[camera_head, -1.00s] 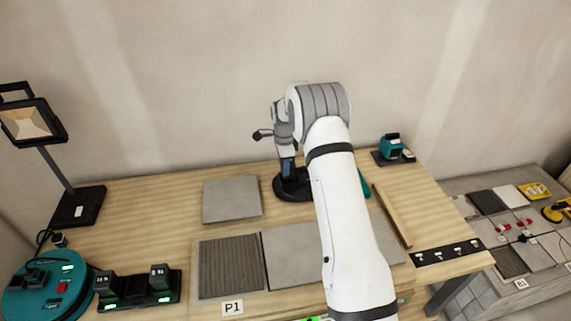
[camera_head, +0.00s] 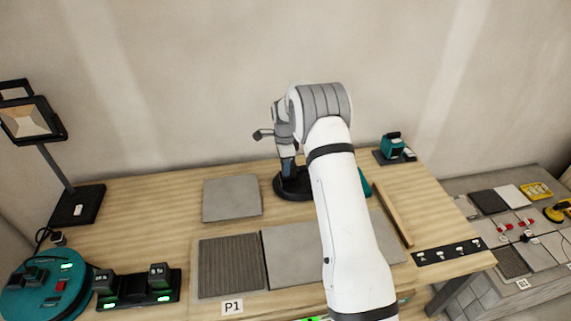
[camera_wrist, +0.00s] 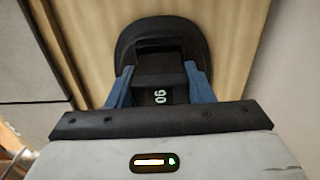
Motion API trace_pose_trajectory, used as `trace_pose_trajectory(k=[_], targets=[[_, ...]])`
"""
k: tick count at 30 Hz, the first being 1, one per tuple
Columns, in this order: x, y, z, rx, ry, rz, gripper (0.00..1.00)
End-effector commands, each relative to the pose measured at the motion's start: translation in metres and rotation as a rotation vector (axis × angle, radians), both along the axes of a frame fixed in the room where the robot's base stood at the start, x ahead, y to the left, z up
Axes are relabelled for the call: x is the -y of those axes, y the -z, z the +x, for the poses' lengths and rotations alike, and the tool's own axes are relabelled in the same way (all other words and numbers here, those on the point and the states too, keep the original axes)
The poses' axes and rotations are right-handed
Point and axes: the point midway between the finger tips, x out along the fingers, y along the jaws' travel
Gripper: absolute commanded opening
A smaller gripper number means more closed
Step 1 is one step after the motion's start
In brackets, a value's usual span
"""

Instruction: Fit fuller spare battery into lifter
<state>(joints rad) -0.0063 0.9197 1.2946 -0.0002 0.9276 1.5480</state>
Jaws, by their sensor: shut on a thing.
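My gripper (camera_wrist: 158,92) has blue fingers and is shut on a black battery (camera_wrist: 160,97) with white digits, turned in the wrist view. Beyond it lies a black, round-edged base (camera_wrist: 190,35), apparently the lifter, with a black block at its middle. The battery lines up with that block; whether it is seated I cannot tell. In the head view this round base (camera_head: 293,187) stands on the bench below my gripper (camera_head: 288,168). My arm hides part of that area. Two batteries (camera_head: 106,283) (camera_head: 159,272) with small displays stand in a black charger (camera_head: 135,298) at front left.
A teal round machine (camera_head: 30,300) is at the left front, a lamp (camera_head: 30,120) behind it. Grey tiles (camera_head: 232,198) lie on the bench (camera_head: 150,215). A teal device (camera_head: 391,146) is at the back right. A wooden strip (camera_head: 394,213) lies right of my arm.

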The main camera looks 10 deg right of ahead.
Motion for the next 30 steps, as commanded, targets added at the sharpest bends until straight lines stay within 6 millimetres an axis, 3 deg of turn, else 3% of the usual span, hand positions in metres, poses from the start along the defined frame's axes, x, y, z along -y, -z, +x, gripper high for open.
trace_pose_trajectory(k=[30], targets=[[0.001, 0.009, 0.000, 0.001, 0.002, 0.000, 0.24]])
